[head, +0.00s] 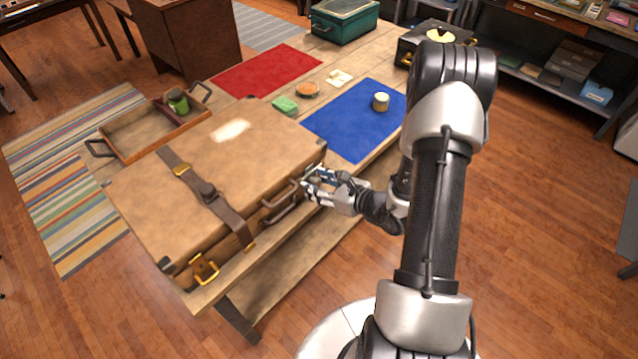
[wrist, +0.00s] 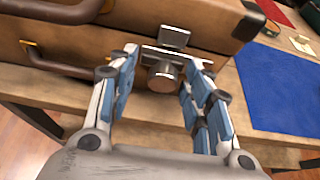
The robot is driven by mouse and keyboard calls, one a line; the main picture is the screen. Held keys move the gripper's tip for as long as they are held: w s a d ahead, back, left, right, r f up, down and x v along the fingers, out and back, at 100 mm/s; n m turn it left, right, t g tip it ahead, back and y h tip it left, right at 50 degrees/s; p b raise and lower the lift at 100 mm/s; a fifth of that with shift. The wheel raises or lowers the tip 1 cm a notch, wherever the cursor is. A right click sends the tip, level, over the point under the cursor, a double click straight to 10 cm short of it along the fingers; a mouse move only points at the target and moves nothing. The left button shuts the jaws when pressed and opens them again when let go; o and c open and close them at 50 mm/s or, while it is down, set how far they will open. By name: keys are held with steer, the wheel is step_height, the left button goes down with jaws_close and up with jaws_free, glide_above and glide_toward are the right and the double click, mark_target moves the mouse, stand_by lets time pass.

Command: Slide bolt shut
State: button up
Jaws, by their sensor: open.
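A brown suitcase (head: 225,165) lies closed on the wooden table, with a dark strap (head: 207,190) across its lid. In the wrist view, the suitcase front (wrist: 125,38) carries a silver bolt (wrist: 174,38) with a round knob (wrist: 163,76). My gripper (head: 314,184) is at the right end of the suitcase front. In the wrist view, my gripper (wrist: 160,66) is open, with one finger on each side of the knob. I cannot tell whether a finger touches it. In the head view the gripper hides the bolt.
The suitcase handle (head: 285,203) is just left of my gripper. A wooden tray (head: 121,152) with a green mug (head: 178,101) stands behind the suitcase. A blue mat (head: 350,130) with a small jar (head: 380,101) lies to the right. A red mat (head: 268,70) lies farther back.

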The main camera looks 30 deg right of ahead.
steer(key=v, duration=1.2)
stand_by(0.6)
steer(key=s+a+r+n+g+y, duration=0.25)
steer(key=a+r+n+g, duration=0.3)
steer(key=a+n, duration=0.35)
steer(key=s+a+r+n+g+y, duration=0.2)
steer(key=s+a+r+n+g, duration=0.15)
steer(key=a+r+n, duration=0.55)
steer(key=s+a+r+n+g+h, duration=0.1)
steer(key=s+a+n+g+h, duration=0.2)
steer(key=s+n, duration=0.35)
steer(key=s+d+r+n+t+h, duration=0.2)
steer(key=d+r+n+t+h, duration=0.2)
steer(key=d+r+n+h, duration=0.1)
steer(key=shift+r+n+h, duration=0.55)
steer(key=shift+r+n, duration=0.3)
steer(key=shift+n, duration=0.4)
